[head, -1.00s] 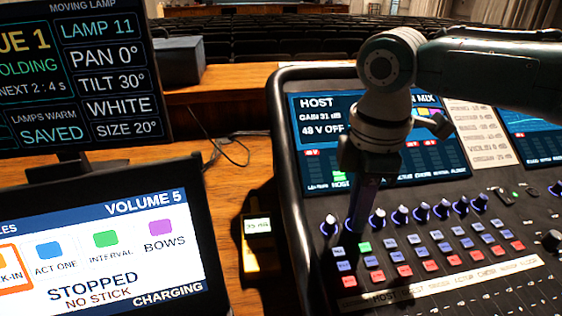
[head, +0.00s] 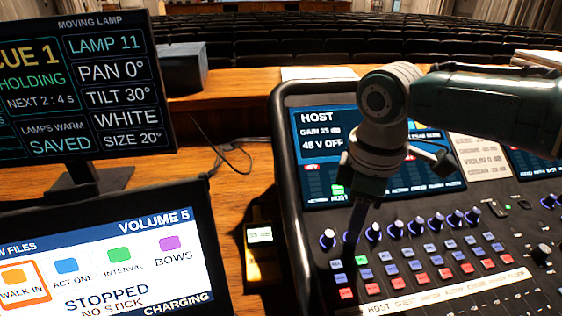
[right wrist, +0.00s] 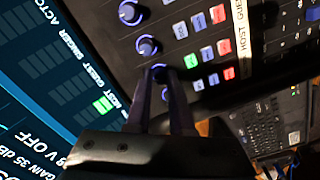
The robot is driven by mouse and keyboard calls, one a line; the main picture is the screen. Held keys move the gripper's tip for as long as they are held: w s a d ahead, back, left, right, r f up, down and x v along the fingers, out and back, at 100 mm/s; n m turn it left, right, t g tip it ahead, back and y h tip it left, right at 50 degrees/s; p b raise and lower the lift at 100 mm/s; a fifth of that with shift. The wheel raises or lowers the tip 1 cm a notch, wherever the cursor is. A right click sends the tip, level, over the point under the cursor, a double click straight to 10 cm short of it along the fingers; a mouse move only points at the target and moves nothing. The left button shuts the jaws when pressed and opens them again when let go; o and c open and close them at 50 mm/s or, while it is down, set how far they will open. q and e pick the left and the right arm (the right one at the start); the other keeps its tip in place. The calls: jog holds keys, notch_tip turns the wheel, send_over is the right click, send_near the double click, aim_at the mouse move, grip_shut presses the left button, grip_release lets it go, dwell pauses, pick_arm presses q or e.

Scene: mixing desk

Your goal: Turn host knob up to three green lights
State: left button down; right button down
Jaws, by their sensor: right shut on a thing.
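The host knob (right wrist: 160,72) is a dark knob in the mixing desk's knob row, in line with the lit green button (head: 361,260). My right gripper (head: 352,238) reaches down onto it from above. In the right wrist view its two fingers (right wrist: 160,80) are shut on the knob, one on each side; they partly hide it. The desk's screen (head: 325,140) reads HOST, GAIN 35 dB, 48 V OFF. A small green patch of lights (right wrist: 103,104) shows above the HOST name; I cannot count the lights surely. My left gripper is not in view.
Other knobs (head: 373,232) stand close on both sides of the host knob. Rows of coloured buttons (head: 422,276) lie in front. A lamp monitor (head: 110,90) and a player screen (head: 110,260) stand at the left. A small yellow device (head: 262,262) is beside the desk.

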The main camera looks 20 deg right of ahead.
jog(key=shift+m+p, duration=0.45)
jog(key=shift+m, duration=0.35)
jog(key=c, duration=0.8)
grip_release()
notch_tip(320, 180, up, 10)
jog(key=p, duration=0.2)
jog(key=shift+s, duration=0.35)
jog(key=shift+a, duration=0.1)
